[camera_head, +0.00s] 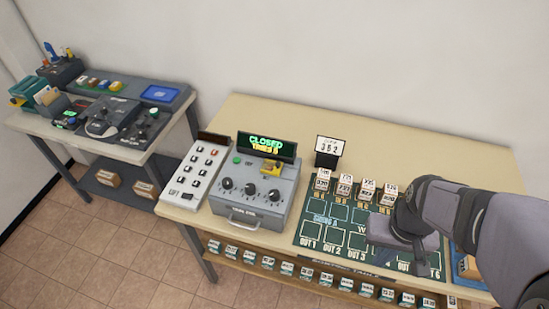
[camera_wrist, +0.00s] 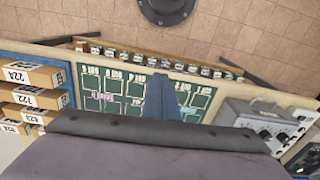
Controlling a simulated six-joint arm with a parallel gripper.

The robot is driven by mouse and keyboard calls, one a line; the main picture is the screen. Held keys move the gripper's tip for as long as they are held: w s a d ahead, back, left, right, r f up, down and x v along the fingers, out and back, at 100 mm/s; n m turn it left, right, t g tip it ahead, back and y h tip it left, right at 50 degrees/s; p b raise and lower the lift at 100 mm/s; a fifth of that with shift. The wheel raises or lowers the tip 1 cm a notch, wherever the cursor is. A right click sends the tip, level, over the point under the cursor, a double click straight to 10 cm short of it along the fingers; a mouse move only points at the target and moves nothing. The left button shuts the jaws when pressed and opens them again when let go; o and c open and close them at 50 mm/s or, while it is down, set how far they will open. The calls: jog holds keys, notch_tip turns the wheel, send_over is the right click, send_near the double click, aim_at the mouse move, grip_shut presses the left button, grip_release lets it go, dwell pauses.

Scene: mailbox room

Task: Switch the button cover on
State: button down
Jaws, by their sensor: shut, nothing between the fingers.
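A grey control box (camera_head: 255,192) stands on the middle table, with a row of dark knobs, a front handle and a lit display (camera_head: 267,146) reading CLOSED. A small yellow part (camera_head: 271,167), which looks like the button cover, sits on its top right; I cannot tell its exact position. A green button (camera_head: 237,160) is at its top left. The box (camera_wrist: 262,122) is at the right in the wrist view, cover not clear. My gripper (camera_head: 420,262) is over the green sorting mat, well right of the box. Its fingers (camera_wrist: 163,85) are shut and empty.
A white keypad panel (camera_head: 195,172) is left of the box. The green mat (camera_head: 318,214) holds several small labelled blocks, with a number sign (camera_head: 329,150) behind. Brown boxes (camera_wrist: 38,97) are at the wrist view's left. A second table (camera_head: 100,115) stands far left.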

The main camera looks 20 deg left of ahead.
jog(key=w+a+r+n+t+y+b, duration=0.1)
jog(key=w+a+n, duration=0.3)
jog(key=w+a, duration=0.8)
jog(key=w+a+r+n+t+y+b, duration=0.1)
jog(key=w+a+r+n+b, duration=0.3)
jog(key=w+a, duration=0.8)
jog(key=a, duration=0.6)
jog(key=shift+t+y, duration=0.3)
jog(key=shift+y, duration=0.1)
jog(key=shift+f, duration=0.1)
jog(key=p, duration=0.4)
send_over(274, 161)
jog(key=s+d, duration=0.1)
jog(key=shift+s+f, duration=0.2)
jog(key=shift+f, duration=4.4)
jog(key=shift+d, duration=0.15)
